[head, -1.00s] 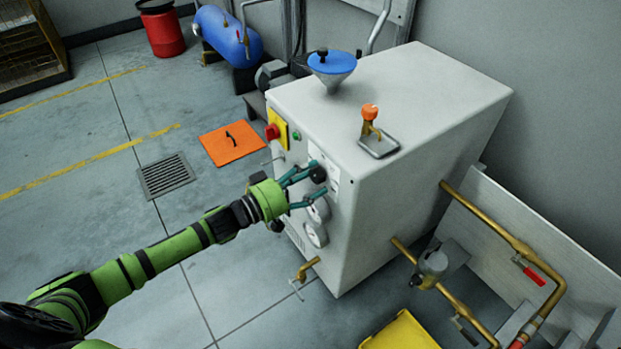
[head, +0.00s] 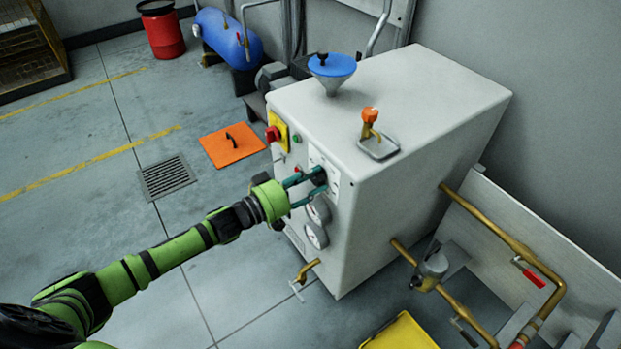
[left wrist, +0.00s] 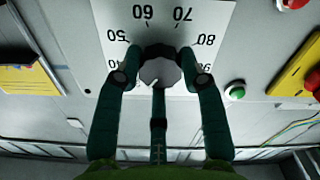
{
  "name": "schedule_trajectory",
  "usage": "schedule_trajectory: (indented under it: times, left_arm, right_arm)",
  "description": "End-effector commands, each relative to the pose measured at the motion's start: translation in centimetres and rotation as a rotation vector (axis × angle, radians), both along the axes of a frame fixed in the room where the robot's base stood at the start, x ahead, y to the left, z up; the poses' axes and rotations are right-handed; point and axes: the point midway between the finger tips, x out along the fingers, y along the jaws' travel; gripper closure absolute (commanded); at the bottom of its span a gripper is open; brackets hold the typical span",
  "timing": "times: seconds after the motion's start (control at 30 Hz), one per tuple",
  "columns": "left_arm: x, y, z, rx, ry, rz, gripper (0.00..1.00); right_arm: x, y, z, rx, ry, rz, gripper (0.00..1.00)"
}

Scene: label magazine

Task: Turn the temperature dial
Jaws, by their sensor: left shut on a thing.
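The temperature dial is a dark round knob with a grey face and a white pointer mark. In the left wrist view the dial (left wrist: 160,72) sits in front of a white scale plate (left wrist: 200,22) with printed numbers such as 50, 60, 70 and 80, seen upside down. My left gripper (head: 319,182) reaches the front panel of the grey cabinet in the head view. Its teal fingers are shut on the dial, one on each side, and partly hide it. In the left wrist view the left gripper (left wrist: 161,78) shows the same hold. My right gripper is not in view.
The grey cabinet (head: 400,100) carries a blue funnel (head: 332,64) on top. Two gauges (head: 316,236) sit below the dial, and a red emergency button (head: 272,134) is at the panel's upper left. A brass tap (head: 307,268) sticks out low.

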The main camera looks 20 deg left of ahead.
Motion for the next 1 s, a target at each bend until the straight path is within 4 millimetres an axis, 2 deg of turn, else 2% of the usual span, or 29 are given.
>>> schedule_trajectory:
  times: [0.2,0.7,1.0]
  left_arm:
    - [0.1,0.0,0.3,0.119,-0.096,0.001,0.93]
    - [0.1,0.0,0.3,0.459,-0.362,0.003,0.93]
    - [0.1,0.0,0.3,0.585,-0.461,0.003,0.93]
  right_arm:
    - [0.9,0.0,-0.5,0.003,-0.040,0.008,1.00]
    - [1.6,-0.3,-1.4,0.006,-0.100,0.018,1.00]
    - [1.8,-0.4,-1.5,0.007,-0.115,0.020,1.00]
